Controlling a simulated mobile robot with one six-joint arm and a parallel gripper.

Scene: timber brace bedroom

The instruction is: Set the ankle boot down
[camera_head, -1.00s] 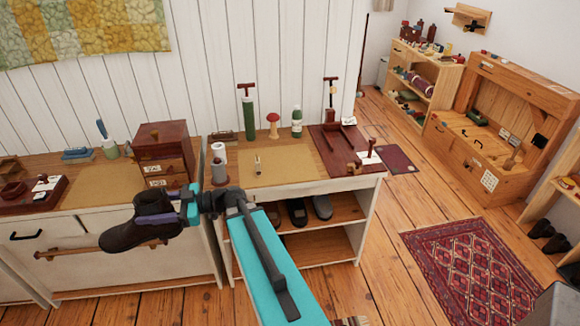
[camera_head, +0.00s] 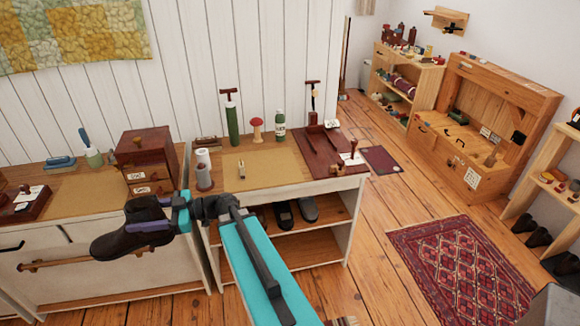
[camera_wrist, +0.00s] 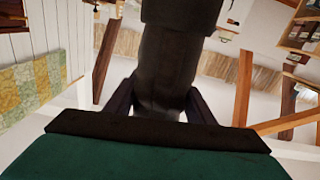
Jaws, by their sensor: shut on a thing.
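The dark ankle boot (camera_head: 125,236) is held in the air in front of the left cabinet in the head view, its toe pointing left. My gripper (camera_head: 160,218) is shut on the boot at its upper part. In the wrist view the boot's dark shape (camera_wrist: 168,65) fills the middle between my two fingers. The boot's sole appears apart from any surface. The fingertips are partly hidden by the boot.
A workbench (camera_head: 262,172) with bottles, a wooden mushroom and a dark red tray stands behind my arm. Shoes (camera_head: 296,212) sit on its shelf. A small drawer box (camera_head: 150,160) stands on the left cabinet. A patterned rug (camera_head: 462,266) and bare floor lie right.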

